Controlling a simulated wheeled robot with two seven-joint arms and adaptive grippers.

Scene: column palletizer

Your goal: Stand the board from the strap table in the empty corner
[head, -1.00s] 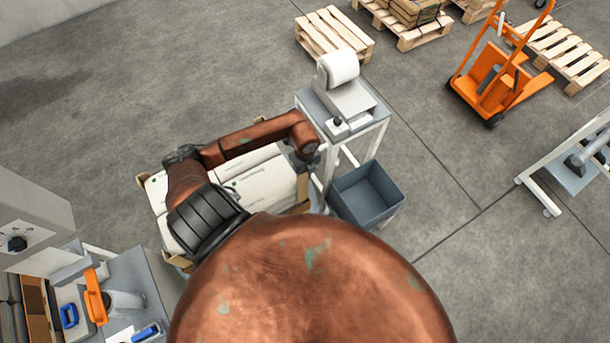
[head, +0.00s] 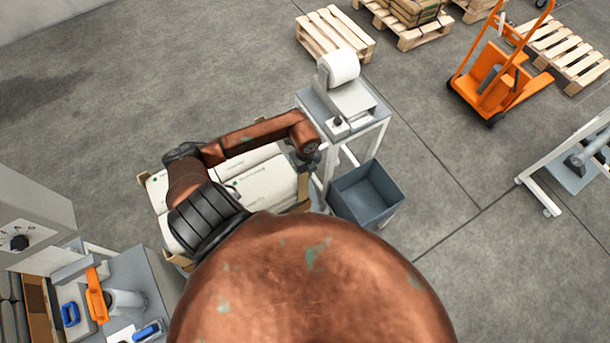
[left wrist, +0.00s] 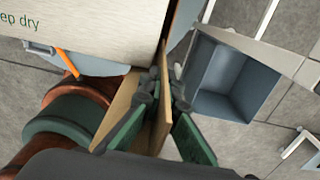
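My left gripper (head: 306,160) is at the right far corner of the stack of white sacks (head: 268,185). In the left wrist view its green fingers (left wrist: 160,128) are closed on a tan, angled board (left wrist: 161,108), one on each side. The board stands roughly upright beside the corner of a sack marked "keep dry" (left wrist: 90,25). I cannot tell whether it touches the sack or what its lower end rests on. Other tan corner boards show at the stack's left corner (head: 142,181) and near corner (head: 180,262). My right gripper is not in view.
A grey stand with a label roll (head: 345,105) and a blue-grey bin (head: 366,193) are close right of the stack. A table with orange and blue tools (head: 125,270) is at lower left. Pallets (head: 335,35) and an orange hand truck (head: 490,80) stand farther back.

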